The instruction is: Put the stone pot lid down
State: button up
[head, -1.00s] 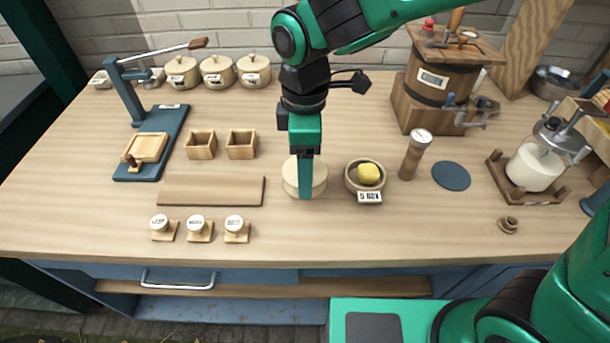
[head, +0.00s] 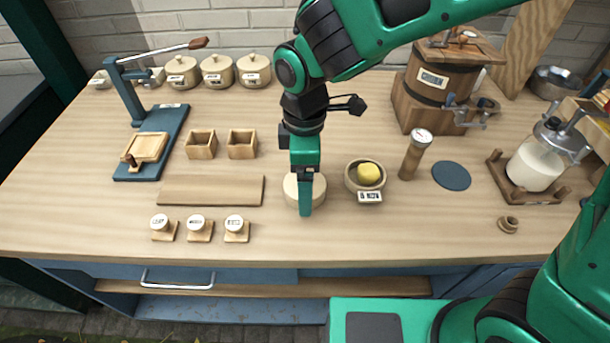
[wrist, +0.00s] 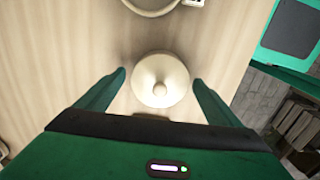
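The stone pot lid (head: 292,187) is a pale round disc, low at the middle of the wooden table (head: 380,230). My gripper partly covers it in the head view. In the wrist view the lid (wrist: 161,80) shows from above with a small round knob at its centre. My gripper (wrist: 160,76) points down over it, one finger on each side. The fingers are open, with a narrow gap on both sides of the lid. What lies directly under the lid is hidden.
A bowl with a yellow lump (head: 365,176) stands close on the right. A thermometer post (head: 414,155) and a blue disc (head: 451,176) lie farther right. A wooden board (head: 211,190) is on the left. The table in front of the lid is clear.

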jog(key=shift+r, duration=0.1)
notch_tip(320, 180, up, 12)
dwell(0.5)
jog(key=w+d+m, duration=0.3)
jog(key=d+m, duration=0.8)
jog(key=d, duration=1.3)
jog(key=s+d+f+m, duration=0.2)
jog(key=s+d+m, duration=0.5)
jog(key=d, duration=0.2)
jog(key=s+d+f+m, duration=0.3)
jog(key=s+d+m, duration=0.4)
jog(key=d, duration=0.3)
jog(key=shift+s+d+f, duration=0.2)
jog(key=shift+s, duration=0.5)
